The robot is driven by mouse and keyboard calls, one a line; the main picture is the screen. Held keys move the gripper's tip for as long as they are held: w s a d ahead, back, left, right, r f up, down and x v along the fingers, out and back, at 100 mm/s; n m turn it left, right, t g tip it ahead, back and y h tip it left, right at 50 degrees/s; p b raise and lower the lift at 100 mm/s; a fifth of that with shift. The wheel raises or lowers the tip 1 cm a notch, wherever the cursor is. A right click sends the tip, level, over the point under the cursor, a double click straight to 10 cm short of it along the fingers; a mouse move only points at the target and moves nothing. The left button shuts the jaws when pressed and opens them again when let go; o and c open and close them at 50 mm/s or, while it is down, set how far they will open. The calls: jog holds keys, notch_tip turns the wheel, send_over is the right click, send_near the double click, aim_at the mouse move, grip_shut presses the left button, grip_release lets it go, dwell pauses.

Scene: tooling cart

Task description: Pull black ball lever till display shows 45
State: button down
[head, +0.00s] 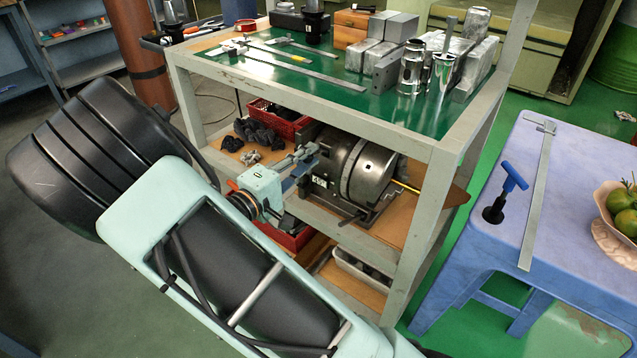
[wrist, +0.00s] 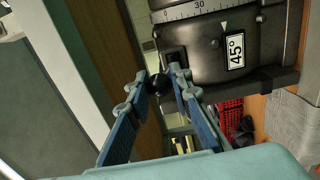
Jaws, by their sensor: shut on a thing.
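The rotary device (head: 365,170), a grey metal drum on a dark base, sits on the cart's middle shelf. In the wrist view its dark housing (wrist: 205,55) carries a scale marked 30 and a white display (wrist: 236,50) reading 45°. The display (head: 320,181) is too small to read in the head view. My gripper (wrist: 163,80) is shut on the black ball lever (wrist: 158,84), with the ball between its blue-padded fingertips. In the head view my gripper (head: 308,158) reaches the device's left side; the ball is hidden there.
The cart's green top (head: 300,68) holds metal blocks, rulers and tool holders above my gripper. Black gloves (head: 255,131) and a red crate (head: 275,118) lie behind my gripper on the shelf. A cart post (head: 425,225) stands right of the device. A blue table (head: 490,240) is farther right.

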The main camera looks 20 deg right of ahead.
jog(key=c, duration=1.7)
grip_release()
jog(key=shift+r, duration=0.1)
jog(key=shift+o, duration=0.2)
jog(key=v, duration=0.7)
